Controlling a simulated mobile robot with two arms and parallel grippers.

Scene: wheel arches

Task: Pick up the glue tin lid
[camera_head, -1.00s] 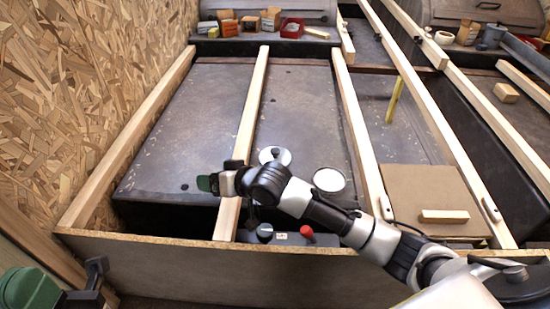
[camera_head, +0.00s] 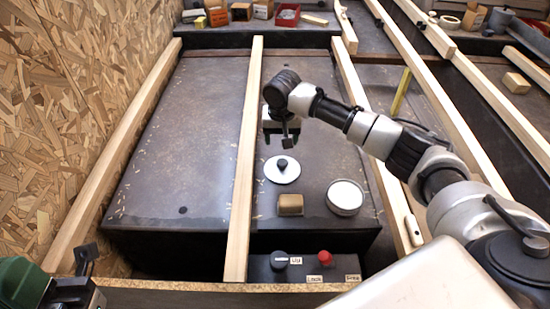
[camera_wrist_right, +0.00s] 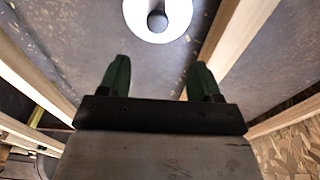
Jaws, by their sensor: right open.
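The glue tin lid (camera_head: 284,175) is a white disc with a dark knob, lying flat on the dark surface right of the middle wooden batten. In the right wrist view the lid (camera_wrist_right: 145,25) is at the top edge, partly cut off, beyond the fingertips. My right gripper (camera_head: 283,143) hangs just behind the lid, apart from it. Its green fingers (camera_wrist_right: 158,70) are spread with nothing between them. The round, pale-topped tin (camera_head: 345,196) stands to the right of the lid. My left gripper (camera_head: 86,268) shows at the lower left edge; its jaw state is unclear.
A small brown block (camera_head: 290,204) sits in front of the lid. The middle wooden batten (camera_head: 245,150) runs along the lid's left side. A control panel with a red knob (camera_head: 324,257) is at the front. Left of the batten the dark surface is clear.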

